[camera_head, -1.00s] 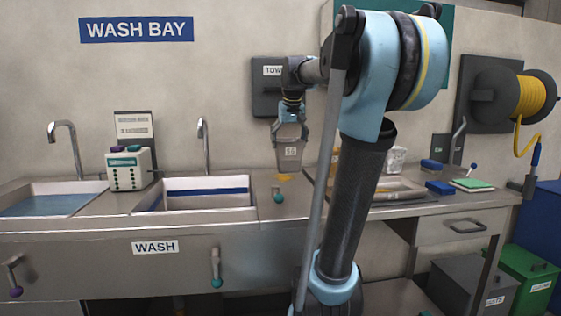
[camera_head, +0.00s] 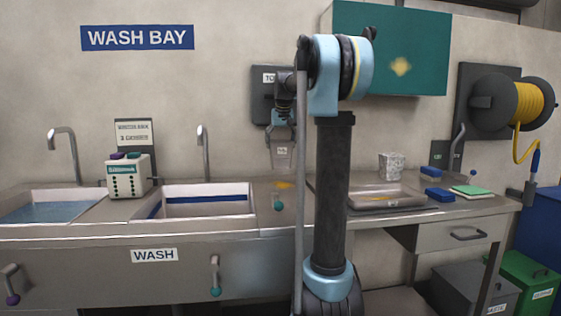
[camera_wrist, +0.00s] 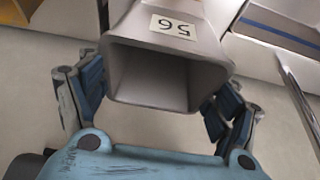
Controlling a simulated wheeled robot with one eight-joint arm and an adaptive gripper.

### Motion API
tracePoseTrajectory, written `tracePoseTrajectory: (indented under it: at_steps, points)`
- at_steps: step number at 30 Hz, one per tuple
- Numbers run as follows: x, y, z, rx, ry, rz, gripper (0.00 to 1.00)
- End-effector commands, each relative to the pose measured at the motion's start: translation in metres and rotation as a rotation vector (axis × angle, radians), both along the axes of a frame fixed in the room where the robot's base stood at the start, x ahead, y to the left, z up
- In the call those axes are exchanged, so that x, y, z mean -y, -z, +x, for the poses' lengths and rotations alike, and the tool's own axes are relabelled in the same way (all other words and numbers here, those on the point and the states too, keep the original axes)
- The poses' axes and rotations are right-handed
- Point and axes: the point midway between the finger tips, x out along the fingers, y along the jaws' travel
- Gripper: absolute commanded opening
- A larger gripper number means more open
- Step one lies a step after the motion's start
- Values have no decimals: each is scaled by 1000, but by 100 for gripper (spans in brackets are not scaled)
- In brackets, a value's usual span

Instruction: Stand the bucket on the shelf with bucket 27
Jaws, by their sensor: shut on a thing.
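My gripper (camera_head: 281,137) is shut on a grey, tapered bucket (camera_head: 282,157) and holds it in the air above the counter, in front of the wall. In the wrist view the bucket (camera_wrist: 158,70) sits between the blue finger pads, its square open mouth showing an empty inside. A pale label (camera_wrist: 175,26) on it seems to read 56, though the number's orientation leaves some doubt. Neither a shelf nor bucket 27 can be made out in these views.
The steel counter (camera_head: 262,222) has a left sink with water (camera_head: 50,205), a middle sink (camera_head: 200,204) and a tray (camera_head: 386,200). A dispenser box (camera_head: 128,178) stands between the sinks. A teal panel (camera_head: 420,60) hangs right of my arm.

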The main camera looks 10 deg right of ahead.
Motion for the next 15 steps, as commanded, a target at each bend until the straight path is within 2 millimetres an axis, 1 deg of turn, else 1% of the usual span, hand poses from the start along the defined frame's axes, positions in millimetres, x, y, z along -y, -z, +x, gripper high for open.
tracePoseTrajectory:
  at_steps: [1,3,6,12,15]
  points:
    - [0,1,8,0,0,0,25]
    - [0,15,5,0,0,0,25]
    - [0,25,4,0,0,0,25]
    - [1,35,4,0,1,0,25]
    - [1,45,4,0,1,-1,25]
